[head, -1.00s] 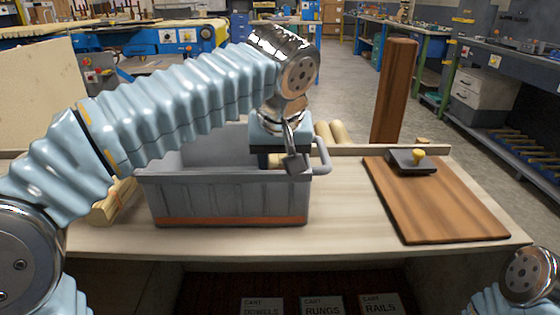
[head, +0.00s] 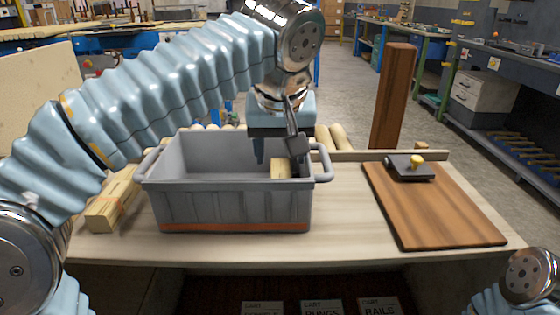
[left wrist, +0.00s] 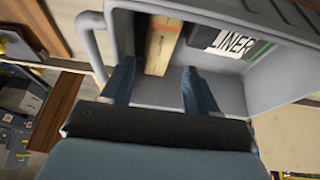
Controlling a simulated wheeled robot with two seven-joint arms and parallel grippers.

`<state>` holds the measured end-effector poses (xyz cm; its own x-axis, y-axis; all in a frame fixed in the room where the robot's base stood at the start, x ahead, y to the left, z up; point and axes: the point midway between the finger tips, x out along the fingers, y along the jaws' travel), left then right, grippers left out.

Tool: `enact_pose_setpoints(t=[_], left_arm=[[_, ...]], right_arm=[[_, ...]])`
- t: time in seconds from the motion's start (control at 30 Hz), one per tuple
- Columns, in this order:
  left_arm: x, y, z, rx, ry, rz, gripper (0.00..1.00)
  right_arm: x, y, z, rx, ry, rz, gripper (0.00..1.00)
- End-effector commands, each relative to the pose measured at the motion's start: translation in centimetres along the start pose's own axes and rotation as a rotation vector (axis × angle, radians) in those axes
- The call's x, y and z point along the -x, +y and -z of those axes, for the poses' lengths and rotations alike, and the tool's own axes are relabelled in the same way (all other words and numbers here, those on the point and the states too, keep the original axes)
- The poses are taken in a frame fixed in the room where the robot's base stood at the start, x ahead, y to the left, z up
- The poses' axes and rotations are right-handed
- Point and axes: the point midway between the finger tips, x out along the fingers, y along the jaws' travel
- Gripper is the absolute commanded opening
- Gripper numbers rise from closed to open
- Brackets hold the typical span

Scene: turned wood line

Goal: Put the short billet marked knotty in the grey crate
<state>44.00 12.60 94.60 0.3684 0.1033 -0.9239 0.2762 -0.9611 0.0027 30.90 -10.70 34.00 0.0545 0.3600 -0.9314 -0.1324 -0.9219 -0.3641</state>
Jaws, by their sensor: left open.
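The grey crate (head: 235,205) stands on the bench, with an orange stripe along its lower front. A short pale wood billet (head: 281,170) lies inside it at the right; in the left wrist view the billet (left wrist: 163,45) shows reddish marks too small to read. My left gripper (head: 272,155) is open, pointing down into the right part of the crate. In the left wrist view its two fingers (left wrist: 155,90) stand apart, with the billet's near end between or just beyond them, and no grip on it shows. My right gripper is out of view.
A dark item lettered LINER (left wrist: 238,42) lies in the crate. A bundle of pale billets (head: 112,203) is left of the crate. More round pieces (head: 331,138) lie behind it. A brown board (head: 435,210) with a black knobbed tool (head: 410,167) lies at right.

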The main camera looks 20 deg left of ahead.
Motion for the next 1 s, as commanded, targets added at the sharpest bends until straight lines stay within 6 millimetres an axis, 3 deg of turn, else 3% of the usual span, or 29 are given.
enact_pose_setpoints(t=[0.1,0.33,1.0], left_arm=[[3.2,0.1,0.1,-0.001,0.002,-0.002,0.59],[6.5,0.0,0.1,-0.001,0.0,0.0,0.59],[7.0,0.0,0.0,-0.001,-0.001,0.0,0.59]], right_arm=[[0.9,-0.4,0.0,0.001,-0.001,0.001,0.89],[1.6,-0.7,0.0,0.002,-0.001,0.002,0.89],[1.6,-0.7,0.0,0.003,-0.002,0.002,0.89]])
